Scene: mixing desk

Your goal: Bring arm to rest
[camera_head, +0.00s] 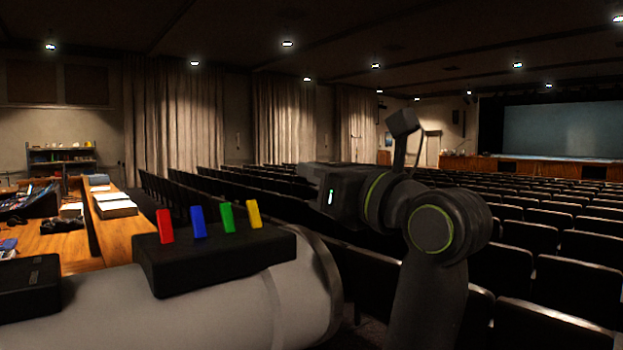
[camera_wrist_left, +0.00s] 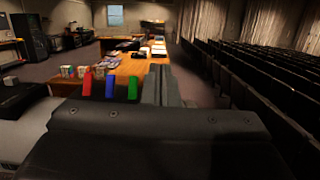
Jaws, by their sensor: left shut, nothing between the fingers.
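My left gripper (camera_head: 312,174) is in the middle of the head view, on my dark arm with green rings. Its fingers point left, away from the seats' aisle side. In the left wrist view its fingers (camera_wrist_left: 160,84) are together, with nothing between them. The gripper is in the air, apart from any object. My right gripper is in neither view.
A black block (camera_head: 215,262) with red, blue, green and yellow pegs sits on a pale cylinder (camera_head: 225,315). A wooden desk (camera_head: 120,240) with papers and equipment stands at left. Rows of dark seats (camera_head: 530,238) fill the right. A screen (camera_head: 562,130) is far back.

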